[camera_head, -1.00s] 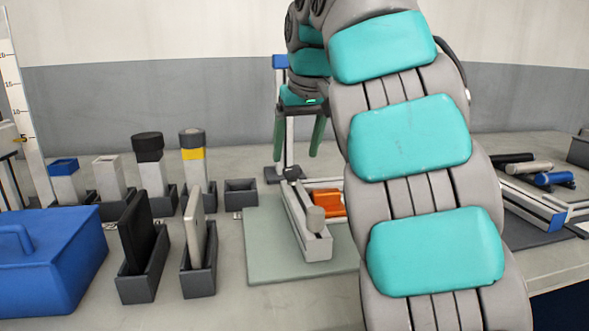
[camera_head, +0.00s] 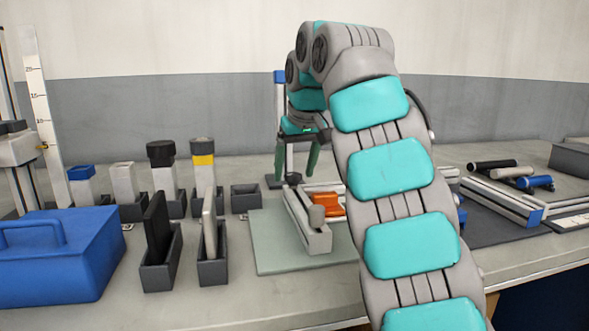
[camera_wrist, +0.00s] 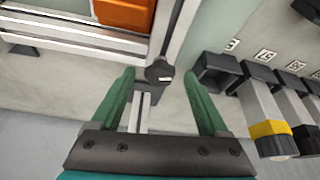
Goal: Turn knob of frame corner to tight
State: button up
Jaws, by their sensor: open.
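My gripper (camera_wrist: 160,74) is open, with its two green fingers pointing down. In the head view my gripper (camera_head: 298,158) hangs over the far end of a pale metal frame (camera_head: 318,241) on a green mat (camera_head: 272,247). In the wrist view a dark round knob (camera_wrist: 159,71) with a small white mark sits at the frame corner, in line with the gap between the fingertips. The fingers show no grip on it, and their height above it is hard to tell. An orange block (camera_head: 328,204) lies against the frame, also in the wrist view (camera_wrist: 125,12).
Left of the mat stand dark holders with capped posts (camera_head: 203,178) and upright plates (camera_head: 210,222). A blue toolbox (camera_head: 60,265) is at the front left. In the wrist view a yellow-banded post (camera_wrist: 270,130) stands right of my fingers. Another frame (camera_head: 505,195) lies right.

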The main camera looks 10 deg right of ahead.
grip_shut()
dwell(0.5)
jog(key=shift+a+m, duration=0.1)
jog(key=shift+m, duration=0.3)
jog(key=shift+a+m+h, duration=0.15)
jog(key=shift+m+h, duration=0.3)
jog(key=shift+m, duration=0.6)
jog(key=shift+a+m+h, duration=0.15)
jog(key=shift+m+h, duration=0.3)
jog(key=shift+m, duration=0.6)
jog(key=shift+d+m+h, duration=0.1)
jog(key=shift+m+h, duration=0.2)
jog(key=shift+m, duration=0.3)
grip_release()
